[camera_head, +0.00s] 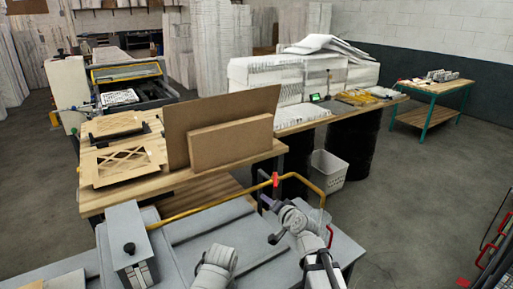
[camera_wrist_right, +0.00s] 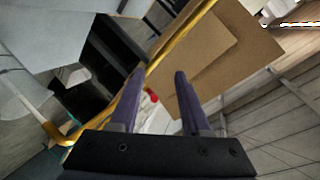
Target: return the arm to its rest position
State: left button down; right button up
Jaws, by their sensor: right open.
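My right gripper (camera_head: 268,216) is in the lower middle of the head view, at the end of my pale grey right arm. Its two dark purple fingers are apart with nothing between them. In the right wrist view the open fingers (camera_wrist_right: 160,76) point toward the yellow pipe and brown boards, and the gap is empty. My left gripper is not in view. A grey arm link of mine shows at the bottom of the head view.
A yellow pipe (camera_head: 205,207) with a red valve handle (camera_head: 275,180) runs close to my right gripper. Brown boards (camera_head: 230,143) stand on a wooden table behind it. A white basket (camera_head: 328,171) is on the floor.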

jog(key=s+a+f+n+g+y, duration=0.1)
jog(key=s+a+f+n+g, duration=0.4)
jog(key=s+a+f, duration=0.25)
jog(key=s+f+n+g+h, duration=0.1)
jog(key=s+f+g, duration=0.1)
jog(key=s, duration=0.2)
jog(key=s+a+f+n+g+h, duration=0.1)
jog(key=s+f+n+g, duration=0.1)
jog(key=s, duration=0.3)
jog(key=s+f+n+g+h, duration=0.1)
jog(key=s+f+g, duration=0.1)
jog(key=s, duration=0.2)
jog(key=shift+s+a+f, duration=0.15)
jog(key=shift+a, duration=0.05)
jog(key=s+d+n+g+h, duration=0.2)
jog(key=s+d+h, duration=0.1)
jog(key=s, duration=0.4)
jog(key=shift+f+g, duration=0.3)
jog(key=shift+g, duration=0.1)
jog(key=shift+w, duration=0.1)
dwell(4.0)
